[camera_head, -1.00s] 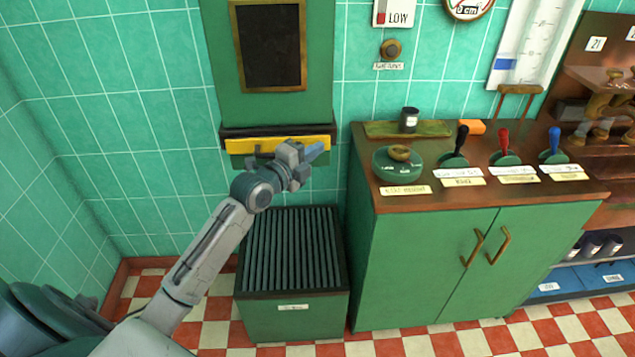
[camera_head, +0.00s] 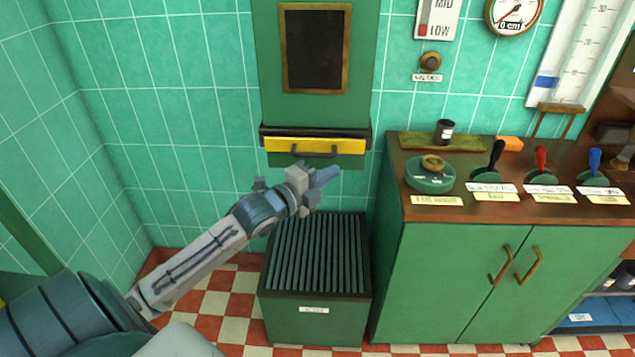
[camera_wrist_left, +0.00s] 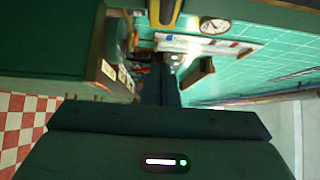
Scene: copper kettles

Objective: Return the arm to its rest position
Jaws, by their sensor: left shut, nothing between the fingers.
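My left arm comes in from the lower left of the head view. Its gripper (camera_head: 322,179) is shut and empty, in front of and above the ribbed green bin, and a little below the yellow drawer front (camera_head: 314,146). It appears apart from the drawer's dark handle. In the left wrist view, the dark gripper body (camera_wrist_left: 160,120) fills the lower middle, with the room turned on its side beyond it. My right gripper is in neither view.
A ribbed-top green bin (camera_head: 315,322) stands on the checkered floor. To its right is a green cabinet (camera_head: 450,280) with a wooden top. On it are a round green dial (camera_head: 430,180) and black, red and blue levers (camera_head: 541,160). Bare tiled wall lies to the left.

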